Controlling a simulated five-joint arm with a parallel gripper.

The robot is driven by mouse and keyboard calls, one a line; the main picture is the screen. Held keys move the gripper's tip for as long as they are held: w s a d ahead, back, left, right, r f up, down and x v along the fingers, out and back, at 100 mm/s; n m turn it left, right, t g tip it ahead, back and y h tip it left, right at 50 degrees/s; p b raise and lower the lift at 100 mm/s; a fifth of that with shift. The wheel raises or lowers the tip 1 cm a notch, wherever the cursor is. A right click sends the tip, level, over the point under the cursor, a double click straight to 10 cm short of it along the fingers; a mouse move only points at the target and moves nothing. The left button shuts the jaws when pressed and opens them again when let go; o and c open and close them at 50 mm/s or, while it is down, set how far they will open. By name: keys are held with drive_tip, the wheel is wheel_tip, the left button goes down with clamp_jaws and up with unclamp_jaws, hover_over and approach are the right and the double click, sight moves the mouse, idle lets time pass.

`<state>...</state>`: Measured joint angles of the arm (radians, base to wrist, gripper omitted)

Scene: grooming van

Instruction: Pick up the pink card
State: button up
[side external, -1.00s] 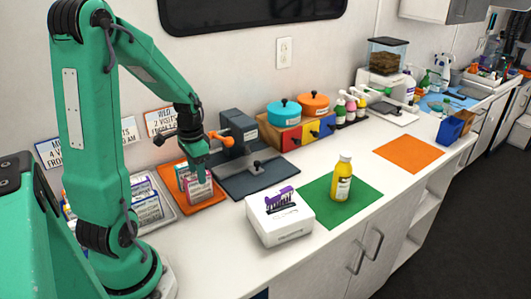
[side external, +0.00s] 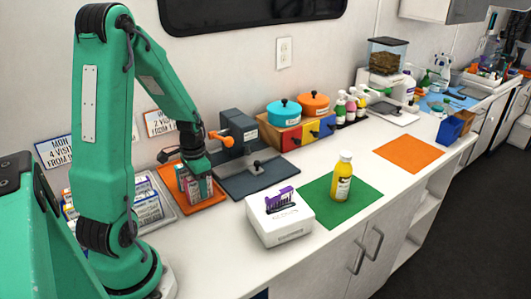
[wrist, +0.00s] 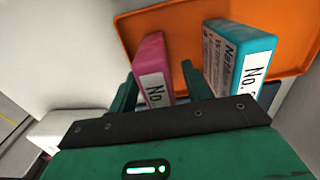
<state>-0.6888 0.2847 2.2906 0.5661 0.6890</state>
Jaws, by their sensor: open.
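The pink card (wrist: 152,58), a thick block with a white "No" label, stands in the orange tray (wrist: 130,28). In the wrist view it lies between the two fingers of my gripper (wrist: 159,74), with a gap on the right side. A teal card (wrist: 243,52) with a white label stands to its right, just outside my right finger. In the side view my gripper (side external: 198,170) is low over the orange tray (side external: 205,206), and it partly hides the cards there. My gripper is open and holds nothing.
A grey tray of cards (side external: 168,212) lies left of the orange tray. A dark grey press-like device (side external: 240,135) with an orange knob stands close on the right. A white box (side external: 280,222) and a yellow bottle (side external: 343,178) on a green mat (side external: 315,205) are further right.

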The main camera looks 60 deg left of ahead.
idle(0.4)
drive_tip(key=c, duration=1.1)
drive_tip(key=shift+o, duration=0.2)
drive_tip(key=shift+r, duration=0.15)
drive_tip(key=shift+r, duration=0.85)
wheel_tip(320, 180, up, 2)
drive_tip(key=w+d+r, duration=0.1)
drive_tip(key=d+r, duration=0.6)
drive_tip(key=d, duration=0.4)
drive_tip(key=shift+w+d, duration=0.3)
drive_tip(key=shift+w, duration=0.05)
